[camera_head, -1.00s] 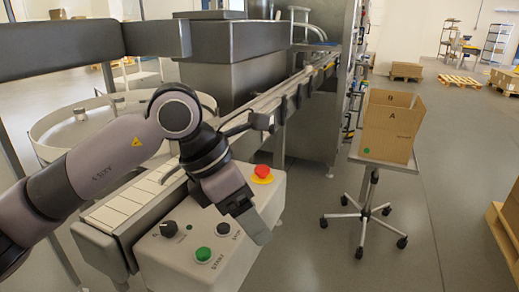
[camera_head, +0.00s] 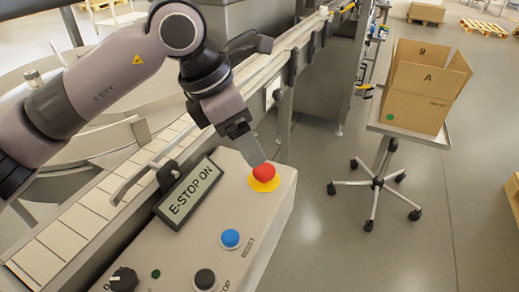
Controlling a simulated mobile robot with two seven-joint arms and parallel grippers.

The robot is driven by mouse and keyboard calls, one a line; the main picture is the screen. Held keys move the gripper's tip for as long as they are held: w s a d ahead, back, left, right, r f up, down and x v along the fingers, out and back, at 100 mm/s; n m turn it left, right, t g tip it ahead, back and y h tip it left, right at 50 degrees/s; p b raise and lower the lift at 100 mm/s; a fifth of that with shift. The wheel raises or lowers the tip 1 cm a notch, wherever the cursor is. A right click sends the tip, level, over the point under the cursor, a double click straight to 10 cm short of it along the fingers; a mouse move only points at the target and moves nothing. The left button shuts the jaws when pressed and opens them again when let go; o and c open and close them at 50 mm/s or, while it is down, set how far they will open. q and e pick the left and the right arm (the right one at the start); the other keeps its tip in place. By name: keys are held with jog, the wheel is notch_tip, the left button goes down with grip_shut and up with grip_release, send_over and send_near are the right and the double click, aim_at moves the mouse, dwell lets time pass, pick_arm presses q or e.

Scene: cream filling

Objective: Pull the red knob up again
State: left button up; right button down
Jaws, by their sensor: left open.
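The red knob (camera_head: 264,172) sits on a yellow disc at the far end of the grey control box (camera_head: 275,215). My left gripper (camera_head: 252,156) points down at the knob from behind and above, its finger end right beside the knob's upper left. I cannot tell whether it touches the knob. The gripper is open, though only one finger shows clearly. A small display (camera_head: 190,194) on the box reads "E-STOP ON". My right gripper is not in view.
The box also carries a blue reset button (camera_head: 230,238), a black button (camera_head: 205,279) and a black dial (camera_head: 123,279). A conveyor (camera_head: 85,218) runs behind it. An open cardboard box (camera_head: 418,98) stands on a wheeled stand at right. The floor between is clear.

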aim_at(263, 168)
pick_arm(q)
jog(key=x, duration=0.6)
jog(key=shift+s+d+f, duration=0.1)
jog(key=shift+d+f, duration=0.1)
